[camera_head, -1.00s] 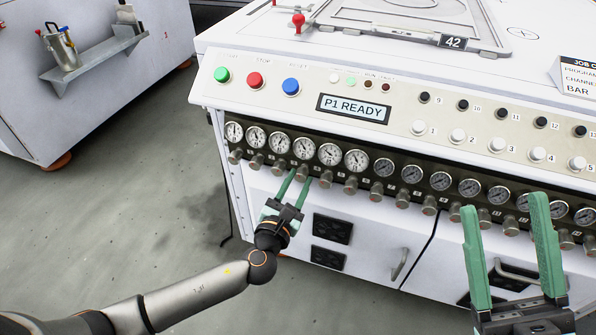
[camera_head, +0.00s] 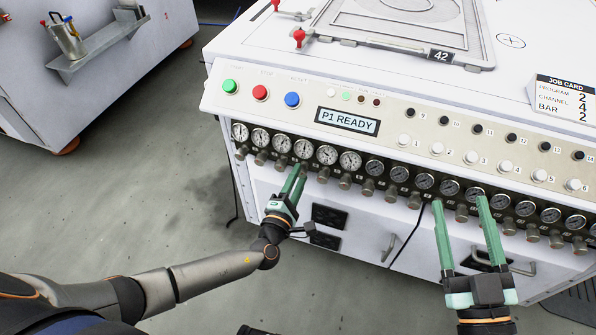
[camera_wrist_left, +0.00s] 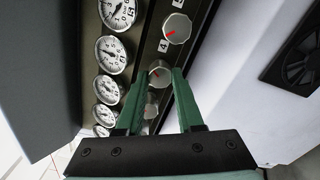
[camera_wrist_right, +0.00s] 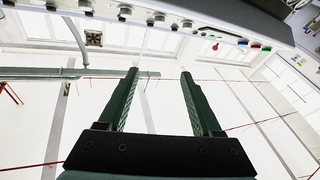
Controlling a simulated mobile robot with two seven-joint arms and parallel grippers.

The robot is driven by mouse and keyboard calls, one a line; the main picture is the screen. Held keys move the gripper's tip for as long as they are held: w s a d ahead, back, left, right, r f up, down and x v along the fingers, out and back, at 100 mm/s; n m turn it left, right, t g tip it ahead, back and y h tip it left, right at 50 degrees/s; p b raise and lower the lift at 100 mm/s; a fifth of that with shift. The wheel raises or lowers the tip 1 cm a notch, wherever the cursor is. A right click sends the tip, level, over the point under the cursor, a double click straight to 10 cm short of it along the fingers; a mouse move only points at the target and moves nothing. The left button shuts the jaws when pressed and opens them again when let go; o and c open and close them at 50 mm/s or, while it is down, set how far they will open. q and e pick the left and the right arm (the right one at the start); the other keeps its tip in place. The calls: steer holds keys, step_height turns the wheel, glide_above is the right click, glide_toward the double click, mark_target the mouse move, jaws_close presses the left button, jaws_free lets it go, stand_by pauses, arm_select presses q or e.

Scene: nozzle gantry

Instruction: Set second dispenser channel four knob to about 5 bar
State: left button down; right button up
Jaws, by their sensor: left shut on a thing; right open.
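The left-hand gauge row has several white gauges, each with a small knob below it. My left gripper (camera_head: 300,168) is shut on the knob below the fourth white gauge (camera_head: 303,149); its fingers mostly hide that knob in the head view. The needle readings are too small to tell surely. My right gripper (camera_head: 460,200) is open and empty in front of the panel; its fingers also show in the right wrist view (camera_wrist_right: 161,75).
The display (camera_head: 347,121) reads P1 READY. A job card (camera_head: 566,98) reads program 2, channel 4, bar 2. Green, red and blue buttons (camera_head: 260,92) sit above the gauges. Neighbouring knobs (camera_head: 323,175) stand close to the left fingers. Grey floor lies open at left.

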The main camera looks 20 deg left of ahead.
arm_select(q)
steer(key=shift+r+m+p, duration=0.15)
steer(key=shift+m+p, duration=3.4)
steer(key=shift+m, duration=2.75)
arm_select(e)
steer(key=s+f+m+g+h, duration=0.1)
steer(key=s+f+g, duration=0.2)
steer(key=f, duration=0.7)
steer(key=s+f+m+g+h, duration=0.2)
steer(key=s+f+g, duration=0.2)
steer(key=f+g, duration=0.3)
steer(key=shift+s+a+f+m+g+h, duration=0.15)
steer(key=shift+s+f+m+g+h, duration=0.15)
steer(key=shift+f, duration=1.6)
arm_select(q)
steer(key=c, duration=0.5)
jaws_free()
steer(key=shift+c, duration=0.2)
arm_select(e)
steer(key=shift+w, duration=0.1)
